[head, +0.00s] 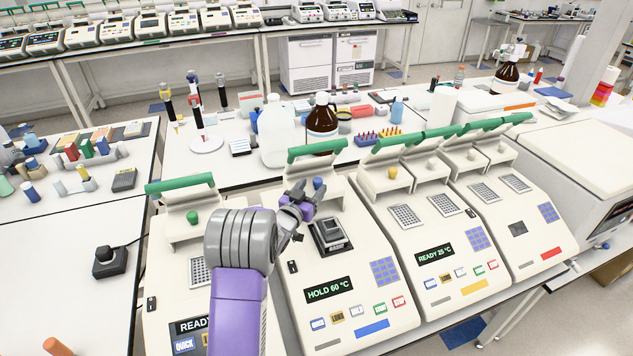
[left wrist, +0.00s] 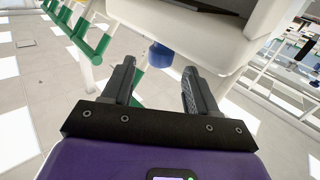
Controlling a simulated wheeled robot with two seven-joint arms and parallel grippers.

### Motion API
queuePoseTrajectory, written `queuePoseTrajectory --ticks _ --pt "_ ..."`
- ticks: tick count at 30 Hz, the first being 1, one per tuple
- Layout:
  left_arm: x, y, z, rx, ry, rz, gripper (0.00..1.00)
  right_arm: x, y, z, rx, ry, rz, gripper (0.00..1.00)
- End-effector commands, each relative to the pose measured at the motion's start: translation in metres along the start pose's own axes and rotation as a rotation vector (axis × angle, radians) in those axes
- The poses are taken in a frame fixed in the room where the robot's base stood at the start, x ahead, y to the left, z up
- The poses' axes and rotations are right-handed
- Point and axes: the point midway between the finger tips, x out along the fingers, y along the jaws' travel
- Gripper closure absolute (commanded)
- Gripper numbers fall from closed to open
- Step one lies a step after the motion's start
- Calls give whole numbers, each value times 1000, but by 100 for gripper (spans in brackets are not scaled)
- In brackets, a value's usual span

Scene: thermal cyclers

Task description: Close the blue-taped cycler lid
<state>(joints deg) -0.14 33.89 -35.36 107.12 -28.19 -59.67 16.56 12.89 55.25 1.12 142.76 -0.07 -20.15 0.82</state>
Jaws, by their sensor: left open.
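The blue-taped cycler (head: 345,290) is the one reading HOLD 60 °C, with a blue strip (head: 372,328) low on its front panel. Its lid (head: 335,181) stands raised, with a green bar (head: 317,150) along its top edge and a blue knob (head: 319,183) on its inner side. A dark block (head: 330,236) sits in its well below. My left gripper (head: 303,202) is open and empty, just in front of the raised lid near the knob. In the left wrist view the blue knob (left wrist: 160,54) shows beyond the open fingers (left wrist: 158,85); contact is not clear. My right gripper is not in view.
A cycler with a green knob (head: 193,217) stands at left, partly hidden by my arm. Cyclers with raised lids stand at right, one reading READY 25 °C (head: 436,253). A brown bottle (head: 322,122) and white jug (head: 275,130) stand behind the blue-taped cycler's lid.

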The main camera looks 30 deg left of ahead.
Motion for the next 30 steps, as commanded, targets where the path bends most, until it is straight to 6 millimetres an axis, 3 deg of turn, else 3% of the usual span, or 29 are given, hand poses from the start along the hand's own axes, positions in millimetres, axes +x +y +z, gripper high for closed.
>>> queuePoseTrajectory --ticks 7,17,29,30 --pt "24 0 0 0 0 1 42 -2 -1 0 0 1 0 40" --pt "28 0 0 0 -1 0 42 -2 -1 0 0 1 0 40" --pt "28 0 0 0 0 0 100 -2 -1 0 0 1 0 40" --pt "28 0 0 0 0 0 100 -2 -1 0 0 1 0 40"
